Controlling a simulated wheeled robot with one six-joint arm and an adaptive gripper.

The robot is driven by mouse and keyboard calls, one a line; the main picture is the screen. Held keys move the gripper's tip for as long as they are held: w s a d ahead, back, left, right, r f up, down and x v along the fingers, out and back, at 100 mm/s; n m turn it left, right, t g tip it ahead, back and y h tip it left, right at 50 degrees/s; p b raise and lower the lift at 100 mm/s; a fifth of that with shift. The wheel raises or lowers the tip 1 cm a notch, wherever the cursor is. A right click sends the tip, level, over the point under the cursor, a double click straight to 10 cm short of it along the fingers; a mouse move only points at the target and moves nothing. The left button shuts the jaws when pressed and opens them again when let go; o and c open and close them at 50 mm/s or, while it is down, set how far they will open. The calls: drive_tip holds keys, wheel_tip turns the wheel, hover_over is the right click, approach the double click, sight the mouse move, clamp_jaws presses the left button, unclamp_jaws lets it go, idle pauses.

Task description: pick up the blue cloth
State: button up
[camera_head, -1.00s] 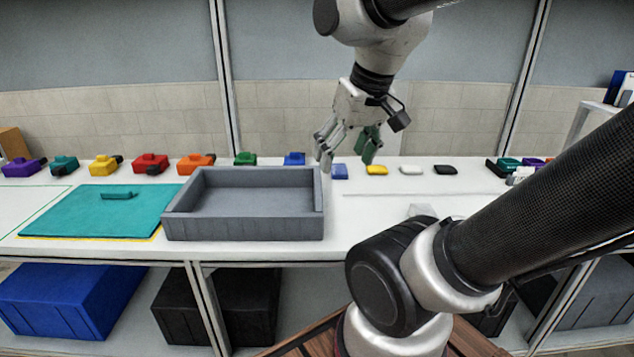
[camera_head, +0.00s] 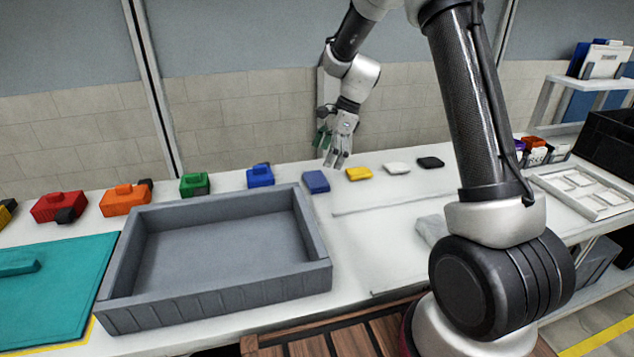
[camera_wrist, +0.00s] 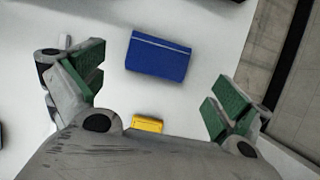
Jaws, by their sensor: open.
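The blue cloth (camera_head: 316,181) is a small folded blue block on the white table, to the right of the grey tray's back corner. In the wrist view the blue cloth (camera_wrist: 158,56) lies ahead of and between the fingers, apart from both. My gripper (camera_head: 332,158) hangs above the table just behind and to the right of the cloth. In the wrist view my gripper (camera_wrist: 152,90) is open and empty, with green pads on both fingers.
A yellow cloth (camera_head: 359,173), a white one (camera_head: 397,168) and a black one (camera_head: 431,162) lie in a row to the right. A grey tray (camera_head: 222,301) stands to the left. A blue block (camera_head: 260,176) is behind the tray. The table in front of the cloths is mostly clear.

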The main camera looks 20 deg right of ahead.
sight(316, 178)
drive_tip(key=x, duration=0.6)
drive_tip(key=shift+f, duration=0.4)
drive_tip(key=shift+c, duration=0.4)
drive_tip(key=c, duration=0.7)
